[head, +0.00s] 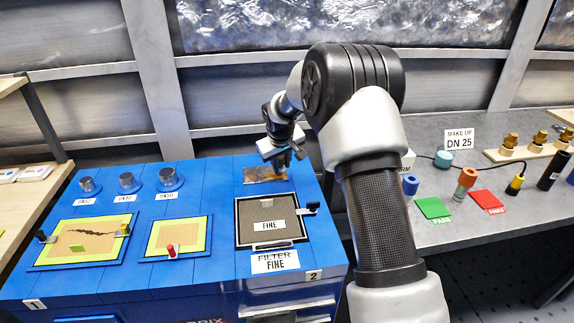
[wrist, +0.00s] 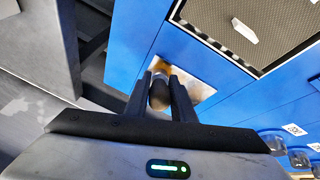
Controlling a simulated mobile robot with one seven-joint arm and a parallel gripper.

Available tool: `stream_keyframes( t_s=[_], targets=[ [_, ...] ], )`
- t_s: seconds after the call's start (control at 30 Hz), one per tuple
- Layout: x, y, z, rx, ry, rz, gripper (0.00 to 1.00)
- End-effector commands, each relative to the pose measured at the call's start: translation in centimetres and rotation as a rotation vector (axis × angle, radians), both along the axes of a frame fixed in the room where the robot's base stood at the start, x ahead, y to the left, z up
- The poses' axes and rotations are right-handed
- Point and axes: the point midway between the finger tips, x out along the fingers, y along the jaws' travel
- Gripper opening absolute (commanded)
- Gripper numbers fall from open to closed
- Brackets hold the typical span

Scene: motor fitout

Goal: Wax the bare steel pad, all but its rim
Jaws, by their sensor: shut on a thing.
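The bare steel pad (head: 256,174) is a small flat plate on the blue bench top, behind the FINE filter frame. Brownish amber patches show on it beside paler metal; I cannot tell exactly how far they reach. In the wrist view the pad (wrist: 199,88) lies just beyond my fingertips, with brown around the held thing and a paler right end. My gripper (head: 283,165) is over the pad's right part in the head view. In the wrist view my gripper (wrist: 160,88) is shut on a dark, rounded applicator (wrist: 159,95). Its working end is partly hidden, so contact is unclear.
The FINE filter frame (head: 239,222) with a black clip sits in front of the pad. Two yellow-green panels (head: 100,238) (head: 160,238) and several metal knobs (head: 127,181) are to the left. The grey bench (head: 440,232) at right holds coloured parts and green and red mats.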

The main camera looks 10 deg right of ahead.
Motion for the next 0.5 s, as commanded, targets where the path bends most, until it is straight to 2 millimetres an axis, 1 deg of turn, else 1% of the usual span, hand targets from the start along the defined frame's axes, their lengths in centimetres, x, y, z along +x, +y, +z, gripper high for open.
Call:
stream_keyframes(
  t_s=[0.1,0.27,0.37,0.5],
  targets=[
    [0.0,0.9,0.0,0.000,-0.002,0.002,0.00],
    [0.0,1.4,0.0,0.000,-0.001,0.001,0.00],
    [0.0,1.9,0.0,0.000,-0.001,0.001,0.00],
    [0.0,3.2,-0.1,-0.001,-0.001,0.002,0.00]
  ],
)
